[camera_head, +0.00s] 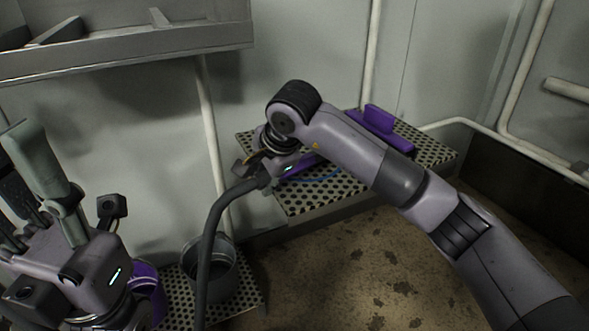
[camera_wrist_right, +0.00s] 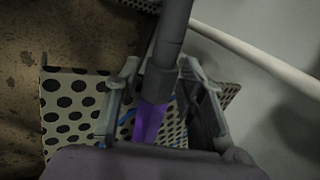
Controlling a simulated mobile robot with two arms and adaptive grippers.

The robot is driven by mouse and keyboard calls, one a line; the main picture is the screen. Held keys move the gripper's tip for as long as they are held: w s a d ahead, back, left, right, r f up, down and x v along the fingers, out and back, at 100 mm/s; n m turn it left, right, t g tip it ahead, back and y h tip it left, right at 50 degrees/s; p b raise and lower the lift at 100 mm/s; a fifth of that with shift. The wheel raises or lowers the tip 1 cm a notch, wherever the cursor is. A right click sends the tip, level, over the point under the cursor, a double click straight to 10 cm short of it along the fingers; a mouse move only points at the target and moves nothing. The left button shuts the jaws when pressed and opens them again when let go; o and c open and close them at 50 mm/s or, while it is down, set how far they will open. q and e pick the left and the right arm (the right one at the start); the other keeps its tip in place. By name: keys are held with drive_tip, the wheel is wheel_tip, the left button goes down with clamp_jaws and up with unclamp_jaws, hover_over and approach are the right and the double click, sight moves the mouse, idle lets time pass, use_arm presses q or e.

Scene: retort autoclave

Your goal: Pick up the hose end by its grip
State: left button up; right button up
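The dark grey hose (camera_head: 210,240) rises from the bottom of the head view and bends right to my right gripper (camera_head: 262,172) above the perforated shelf. In the right wrist view the hose (camera_wrist_right: 173,30) meets a dark collar (camera_wrist_right: 158,82) and a purple part (camera_wrist_right: 147,124), which looks like the grip. My right gripper's fingers (camera_wrist_right: 158,88) stand on either side of these, with small gaps showing. Contact is not clear. My left gripper (camera_head: 58,215) is at the far left, turned upward; its finger opening cannot be made out.
The perforated shelf (camera_head: 310,203) carries a purple block-like piece (camera_head: 380,124). A metal bucket (camera_head: 222,270) and a purple container (camera_head: 148,283) stand lower left. A grey metal ledge (camera_head: 130,48) juts out at upper left. Pale pipes (camera_head: 211,140) run along the wall.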

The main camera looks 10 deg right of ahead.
drive_tip(key=shift+c, duration=0.3)
clamp_jaws()
drive_tip(key=shift+r, duration=0.1)
